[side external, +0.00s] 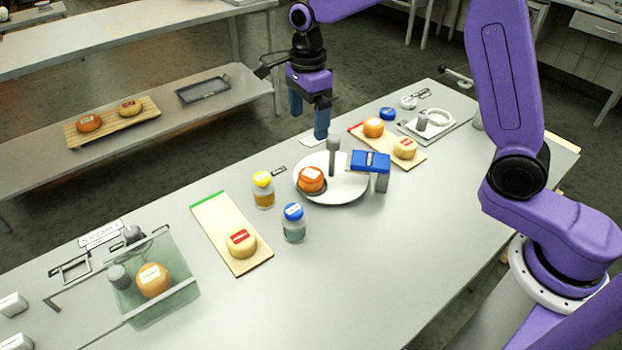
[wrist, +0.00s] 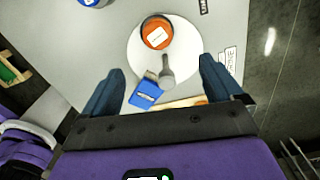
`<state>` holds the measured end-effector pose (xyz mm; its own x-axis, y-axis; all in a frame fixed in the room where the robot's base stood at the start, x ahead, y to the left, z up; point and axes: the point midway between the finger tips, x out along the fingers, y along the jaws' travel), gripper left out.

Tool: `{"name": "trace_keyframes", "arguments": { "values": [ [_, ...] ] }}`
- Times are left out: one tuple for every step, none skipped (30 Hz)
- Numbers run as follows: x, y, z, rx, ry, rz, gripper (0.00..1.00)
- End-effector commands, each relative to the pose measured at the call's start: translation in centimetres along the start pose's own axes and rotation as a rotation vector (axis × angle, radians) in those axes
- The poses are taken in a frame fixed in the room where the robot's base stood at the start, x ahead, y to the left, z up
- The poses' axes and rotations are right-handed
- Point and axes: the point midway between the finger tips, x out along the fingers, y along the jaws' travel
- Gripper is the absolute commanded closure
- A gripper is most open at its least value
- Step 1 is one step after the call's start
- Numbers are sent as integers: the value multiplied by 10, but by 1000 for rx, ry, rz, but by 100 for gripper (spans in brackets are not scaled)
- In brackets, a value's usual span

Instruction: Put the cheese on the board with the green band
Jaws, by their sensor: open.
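The board with the green band (side external: 222,226) lies left of centre on the table. A pale yellow cheese with a red label (side external: 242,242) sits on its near end; the green-band end is bare. An orange cheese with a white label (side external: 311,183) sits on a round white plate (side external: 342,192) and also shows in the wrist view (wrist: 156,32). A grey post (side external: 333,158) and a blue-topped piece (side external: 370,160) stand at this plate. My gripper (side external: 308,125) is open and empty, above the plate's far side. Its fingers (wrist: 160,66) straddle the post and blue piece in the wrist view.
Jars with yellow (side external: 263,191) and blue (side external: 293,224) lids stand between board and plate. A red-band board (side external: 388,141) holds two cheeses behind the plate. A clear greenish box (side external: 180,299) with a cheese is at left. The front middle of the table is clear.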

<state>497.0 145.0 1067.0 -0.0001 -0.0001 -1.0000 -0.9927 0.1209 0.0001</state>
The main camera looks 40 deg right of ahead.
Motion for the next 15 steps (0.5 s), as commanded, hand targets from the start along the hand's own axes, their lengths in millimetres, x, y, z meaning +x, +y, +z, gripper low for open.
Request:
{"name": "trace_keyframes", "arguments": {
  "values": [
    [11, 1, -1, 0, 2, 5, 7],
    [17, 1, -1, -1, 3, 5, 7],
    [25, 1, -1, -1, 3, 6, 7],
    [30, 1, -1, -1, 2, 5, 7],
    [36, 1, 0, -2, 3, 5, 7],
    [44, 1, 0, -3, 3, 6, 7],
    [49, 1, 0, -3, 2, 5, 7],
    [55, 2, -1, -3, 3, 5, 7],
    [62, 1, -1, -2, 2, 5, 7],
    [67, 1, -1, -2, 2, 5, 7],
    [73, 1, -1, -2, 3, 5, 7],
    [78, 1, -1, -3, 2, 4, 7],
    [82, 1, 0, -3, 2, 4, 7],
    [86, 1, 0, -3, 2, 4, 7],
    [90, 1, 0, -4, 1, 2, 7]
  ]
}}
